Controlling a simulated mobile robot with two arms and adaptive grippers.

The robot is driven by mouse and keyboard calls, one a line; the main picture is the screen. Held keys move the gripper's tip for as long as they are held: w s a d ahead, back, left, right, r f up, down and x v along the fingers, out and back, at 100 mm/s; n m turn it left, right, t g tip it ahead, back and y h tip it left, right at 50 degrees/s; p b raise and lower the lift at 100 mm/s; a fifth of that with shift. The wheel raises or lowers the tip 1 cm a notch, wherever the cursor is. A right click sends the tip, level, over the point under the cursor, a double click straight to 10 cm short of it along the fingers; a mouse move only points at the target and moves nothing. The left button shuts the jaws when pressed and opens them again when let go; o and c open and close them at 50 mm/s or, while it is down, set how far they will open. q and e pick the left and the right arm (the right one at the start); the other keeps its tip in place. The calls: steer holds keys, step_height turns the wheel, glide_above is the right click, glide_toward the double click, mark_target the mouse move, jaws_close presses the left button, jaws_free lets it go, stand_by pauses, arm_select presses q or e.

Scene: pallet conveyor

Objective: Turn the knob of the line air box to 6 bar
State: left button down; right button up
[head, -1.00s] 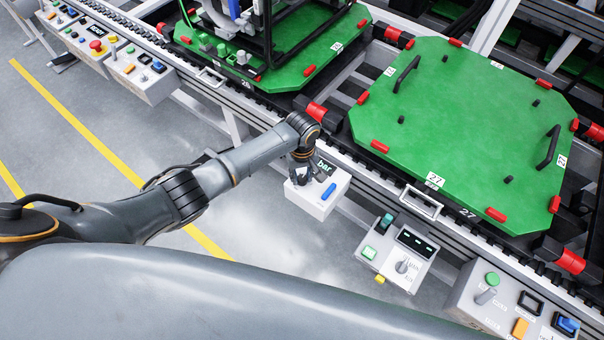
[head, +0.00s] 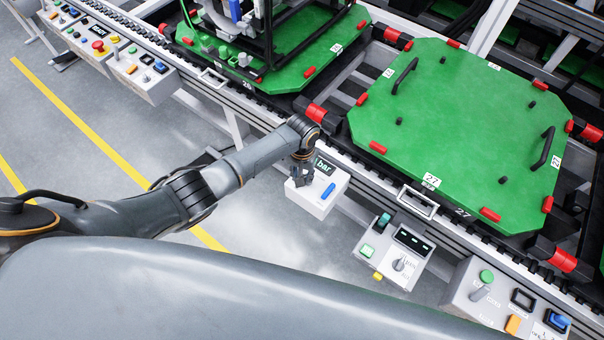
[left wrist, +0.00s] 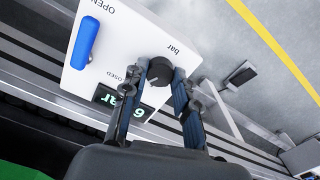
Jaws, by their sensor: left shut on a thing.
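The line air box (head: 318,205) is a white box on the near side of the conveyor. It carries a blue handle (head: 328,190) and a dark display (head: 325,166) with green characters. In the left wrist view the display (left wrist: 107,96) is partly covered by a finger; a 6 and "bar" seem to show, but any further digits are hidden. The dark round knob (left wrist: 160,69) sits beside the printed "bar" label. My left gripper (head: 300,178) is at the box face, its fingers (left wrist: 168,76) shut on the knob from both sides. My right gripper is out of view.
A green pallet plate (head: 455,130) lies on the conveyor behind the box. Another control box (head: 395,252) with a display and a switch stands to the right, and a further panel (head: 500,300) beyond it. Grey floor (head: 110,110) is open at the left.

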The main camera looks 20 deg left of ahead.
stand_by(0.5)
arm_select(q)
steer(key=c, duration=1)
jaws_free()
step_height(320, 180, up, 12)
steer(key=shift+r, duration=0.1)
